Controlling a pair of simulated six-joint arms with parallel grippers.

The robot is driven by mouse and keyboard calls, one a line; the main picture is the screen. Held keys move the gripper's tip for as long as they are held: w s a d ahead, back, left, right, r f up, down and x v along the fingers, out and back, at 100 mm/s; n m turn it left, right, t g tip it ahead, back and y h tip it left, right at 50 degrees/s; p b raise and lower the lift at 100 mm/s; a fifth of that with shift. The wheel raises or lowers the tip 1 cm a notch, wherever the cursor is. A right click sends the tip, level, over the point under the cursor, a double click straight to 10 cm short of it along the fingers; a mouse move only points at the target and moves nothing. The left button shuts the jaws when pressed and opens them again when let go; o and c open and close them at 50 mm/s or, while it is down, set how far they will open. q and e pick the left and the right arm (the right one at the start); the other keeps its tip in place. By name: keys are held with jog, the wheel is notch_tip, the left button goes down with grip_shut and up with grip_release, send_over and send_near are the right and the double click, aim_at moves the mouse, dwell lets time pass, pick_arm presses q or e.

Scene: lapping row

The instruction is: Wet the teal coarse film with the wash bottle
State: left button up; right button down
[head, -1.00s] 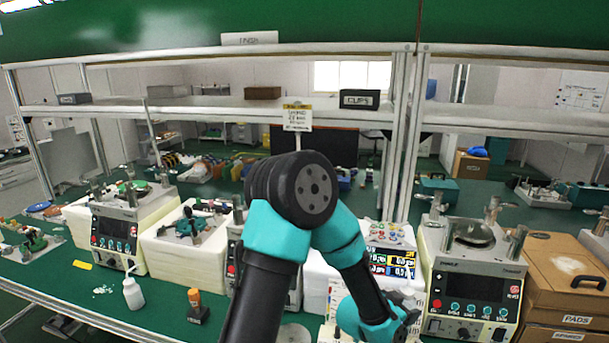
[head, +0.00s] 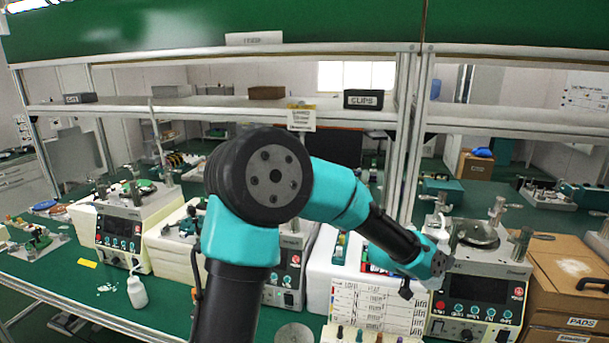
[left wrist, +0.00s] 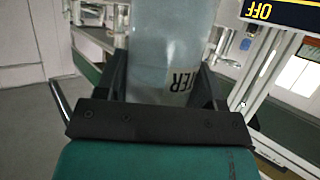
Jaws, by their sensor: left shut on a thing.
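My left gripper (head: 438,262) is at the left side of the right-hand lapping machine (head: 474,285). It is shut on a pale wash bottle (left wrist: 170,40), which fills the middle of the left wrist view and bears black lettering that reads upside down there. In the head view only a whitish upper part of the bottle (head: 441,230) shows past the gripper, beside the machine's round platen (head: 478,236). The platen looks grey and dark; I cannot make out a teal film on it. My right gripper is not in view.
Metal posts (head: 520,243) stand around the platen. A cardboard box (head: 572,265) is to the right. A white card with rows (head: 375,303) is below my forearm. Another white bottle (head: 137,292) stands at the left, before another machine (head: 122,235). A shelf upright (head: 408,150) rises behind.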

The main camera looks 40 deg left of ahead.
pick_arm(q)
jog(key=w+a+r+n+g+y, duration=0.1)
jog(key=w+a+r+n+y, duration=0.2)
jog(key=a, duration=0.7)
jog(key=a+r+n+y, duration=0.2)
jog(key=a+n+y, duration=0.35)
jog(key=a, duration=0.45)
jog(key=w+a+r+n+g+y, duration=0.1)
jog(key=w+a+r+n+y, duration=0.25)
jog(key=a, duration=0.55)
jog(key=s+a+r+n+g+y, duration=0.1)
jog(key=s+a+n+g+y, duration=0.1)
jog(key=a, duration=0.5)
jog(key=s+a+r+n+g+y, duration=0.1)
jog(key=s+a+n+g+y, duration=0.2)
jog(key=a, duration=0.5)
jog(key=shift+s+n+g, duration=0.25)
jog(key=shift+n+g, duration=0.25)
jog(key=shift+n, duration=0.6)
jog(key=shift+w+d+f+n+t+h, duration=0.15)
jog(key=shift+d+f+n+t+h, duration=0.3)
jog(key=shift+f+h, duration=0.5)
jog(key=shift+w+d+f+n+t+h, duration=0.2)
jog(key=shift+f+n+h, duration=0.5)
jog(key=shift+h, duration=0.35)
jog(key=shift+w+d+f+n+t+h, duration=0.15)
jog(key=shift+d+f+n+t+h, duration=0.25)
jog(key=shift+f+h, duration=0.55)
